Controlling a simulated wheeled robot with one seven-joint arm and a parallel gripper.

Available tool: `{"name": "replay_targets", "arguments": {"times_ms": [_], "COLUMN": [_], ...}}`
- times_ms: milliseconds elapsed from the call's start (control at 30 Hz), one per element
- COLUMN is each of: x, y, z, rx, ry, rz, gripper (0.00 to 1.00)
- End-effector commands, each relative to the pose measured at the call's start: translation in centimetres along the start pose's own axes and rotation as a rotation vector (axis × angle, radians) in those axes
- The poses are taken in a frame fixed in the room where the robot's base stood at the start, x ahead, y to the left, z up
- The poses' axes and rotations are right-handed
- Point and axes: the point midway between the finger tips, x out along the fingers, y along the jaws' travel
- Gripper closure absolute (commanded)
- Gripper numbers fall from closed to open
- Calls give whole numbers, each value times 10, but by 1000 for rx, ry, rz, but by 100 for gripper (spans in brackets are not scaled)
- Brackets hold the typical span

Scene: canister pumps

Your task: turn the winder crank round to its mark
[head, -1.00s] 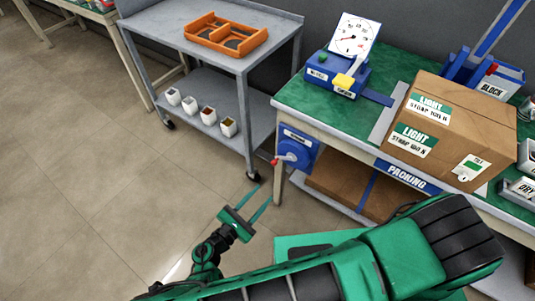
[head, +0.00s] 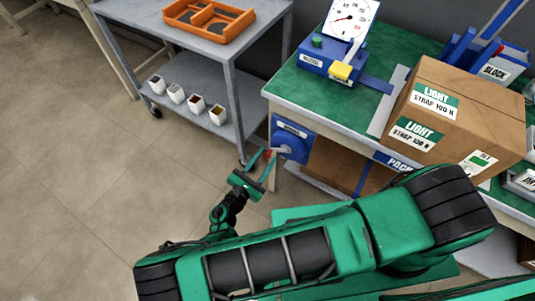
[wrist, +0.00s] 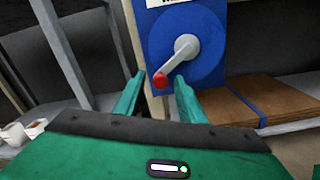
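The winder is a blue box with a round blue disc (wrist: 212,58) on the side of the packing bench. Its grey crank (wrist: 182,52) slants down and left from the hub and ends in a red knob (wrist: 160,80). In the head view the winder (head: 291,140) sits below the bench's front left corner. My gripper (wrist: 158,88) is open, its green fingers apart on either side of the red knob in the wrist picture. It also shows in the head view (head: 262,162). I cannot tell whether the knob lies between the fingertips or beyond them. No mark on the disc can be made out.
A grey cart (head: 263,25) with an orange tray (head: 210,20) and several small white cups stands at left. The bench (head: 320,100) bears a dial gauge (head: 349,18) and a cardboard box (head: 450,110). A brown stack lies below. Open floor lies at left.

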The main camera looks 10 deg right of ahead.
Motion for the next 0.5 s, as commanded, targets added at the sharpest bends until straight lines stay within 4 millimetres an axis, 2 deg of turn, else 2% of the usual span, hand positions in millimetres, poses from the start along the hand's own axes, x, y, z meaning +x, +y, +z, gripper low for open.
{"name": "replay_targets", "arguments": {"times_ms": [200, 500], "x": [18, 21], "y": [0, 0], "z": [0, 0], "rx": [1, 1], "ry": [0, 0], "rz": [-1, -1], "gripper": [63, 63]}}
